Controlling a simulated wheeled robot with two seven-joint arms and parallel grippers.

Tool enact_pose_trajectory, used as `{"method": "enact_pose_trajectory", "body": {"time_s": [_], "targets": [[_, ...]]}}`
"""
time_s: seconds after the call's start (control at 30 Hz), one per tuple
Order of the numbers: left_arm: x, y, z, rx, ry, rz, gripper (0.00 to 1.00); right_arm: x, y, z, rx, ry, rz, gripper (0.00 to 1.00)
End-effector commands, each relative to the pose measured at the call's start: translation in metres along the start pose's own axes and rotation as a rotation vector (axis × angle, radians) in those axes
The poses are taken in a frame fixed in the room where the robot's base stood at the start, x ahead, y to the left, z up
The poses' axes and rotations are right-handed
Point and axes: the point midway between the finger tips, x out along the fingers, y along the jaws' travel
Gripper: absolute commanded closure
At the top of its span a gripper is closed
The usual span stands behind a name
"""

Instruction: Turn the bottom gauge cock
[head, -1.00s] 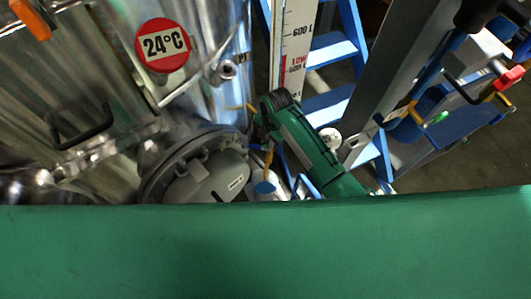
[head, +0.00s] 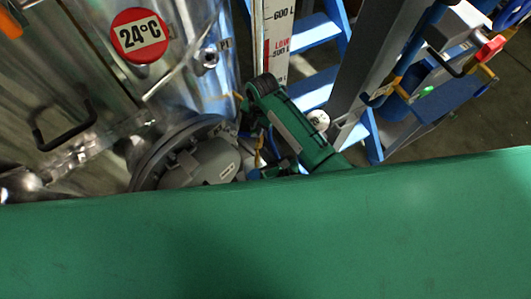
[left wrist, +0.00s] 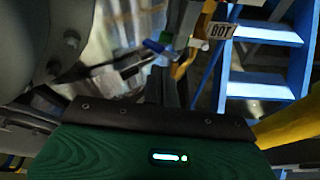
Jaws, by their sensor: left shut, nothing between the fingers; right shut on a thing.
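A yellow lever (left wrist: 183,65) shows in the left wrist view beside a tag reading "BOT" (left wrist: 221,31); I take it for the bottom gauge cock. A blue-green handle (left wrist: 155,46) is next to it. My left gripper (left wrist: 178,88) is shut and empty, its dark fingers just below the lever; I cannot tell if they touch it. In the head view the green forearm (head: 300,135) ends in a dark joint. My large green arm link hides the lower half.
A litre scale (head: 278,40) stands behind the forearm. Blue steps (head: 318,35) and a grey upright (head: 375,60) are at right.

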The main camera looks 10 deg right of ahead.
Motion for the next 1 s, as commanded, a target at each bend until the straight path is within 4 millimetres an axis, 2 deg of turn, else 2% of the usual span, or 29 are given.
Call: {"method": "enact_pose_trajectory", "body": {"time_s": [0.03,0.2,0.4,0.87,1.0], "targets": [[0.011,0.000,0.001,0.000,-0.002,0.001,1.00,0.000,0.000,0.001,-0.002,-0.002,-0.001,1.00],[0.043,0.001,0.000,0.001,0.000,0.002,1.00,0.000,0.000,0.001,-0.002,-0.002,-0.001,1.00],[0.066,0.000,0.000,-0.001,0.000,0.001,1.00,0.000,0.000,0.001,-0.002,-0.002,-0.001,1.00],[0.072,0.000,-0.001,-0.002,0.003,0.000,1.00,0.000,0.000,0.001,-0.002,-0.002,-0.001,1.00],[0.069,0.000,0.008,-0.005,0.003,-0.001,1.00,0.000,0.000,0.001,-0.002,-0.002,-0.001,1.00]]}}
